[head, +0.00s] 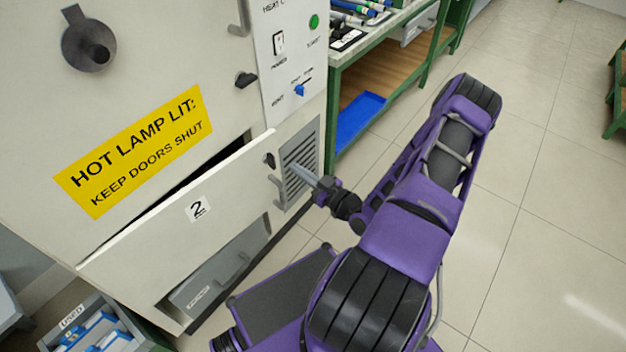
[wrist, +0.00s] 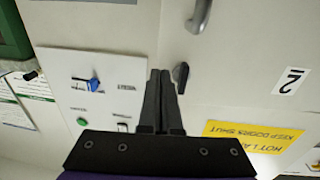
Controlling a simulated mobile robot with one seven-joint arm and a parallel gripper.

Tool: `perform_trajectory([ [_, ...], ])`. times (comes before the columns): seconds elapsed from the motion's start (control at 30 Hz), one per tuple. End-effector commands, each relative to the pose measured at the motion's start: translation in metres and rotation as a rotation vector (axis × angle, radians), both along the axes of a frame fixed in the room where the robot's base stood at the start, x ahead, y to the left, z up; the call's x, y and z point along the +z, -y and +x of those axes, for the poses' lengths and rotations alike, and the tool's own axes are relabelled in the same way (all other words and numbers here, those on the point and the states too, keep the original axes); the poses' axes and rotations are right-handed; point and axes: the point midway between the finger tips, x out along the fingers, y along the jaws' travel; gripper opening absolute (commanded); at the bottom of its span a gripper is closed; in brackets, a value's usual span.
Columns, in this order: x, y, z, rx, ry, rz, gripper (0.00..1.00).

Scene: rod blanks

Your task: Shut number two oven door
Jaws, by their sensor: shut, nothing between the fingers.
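The number two oven door (head: 150,232) is the lower cream door with a "2" label (head: 197,208). In the head view it stands ajar, with a dark gap along its top edge. Its handle (head: 277,190) and a black catch (head: 268,160) are at its right end. The handle (wrist: 198,15) and label (wrist: 290,80) also show in the wrist view. My gripper (head: 294,169) is shut and empty, in front of the vent grille just right of the door's handle in the head view. Its closed fingers (wrist: 160,74) show in the wrist view, beside the black catch (wrist: 180,75).
The upper door carries a yellow warning sign (head: 135,148) and a dark round fitting (head: 88,45). A control panel (head: 285,50) with a blue knob (head: 299,90) is above the vent grille (head: 298,160). A green bench (head: 375,45) stands behind.

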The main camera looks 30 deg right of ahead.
Motion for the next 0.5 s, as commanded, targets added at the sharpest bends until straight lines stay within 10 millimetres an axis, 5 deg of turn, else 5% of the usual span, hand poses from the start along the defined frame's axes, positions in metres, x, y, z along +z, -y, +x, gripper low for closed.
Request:
perform_trajectory([
  [0.2, 0.000, -0.010, 0.036, 0.001, 0.001, -0.001, 0.00],
  [0.5, 0.000, -0.013, 0.051, 0.000, 0.000, -0.002, 0.00],
])
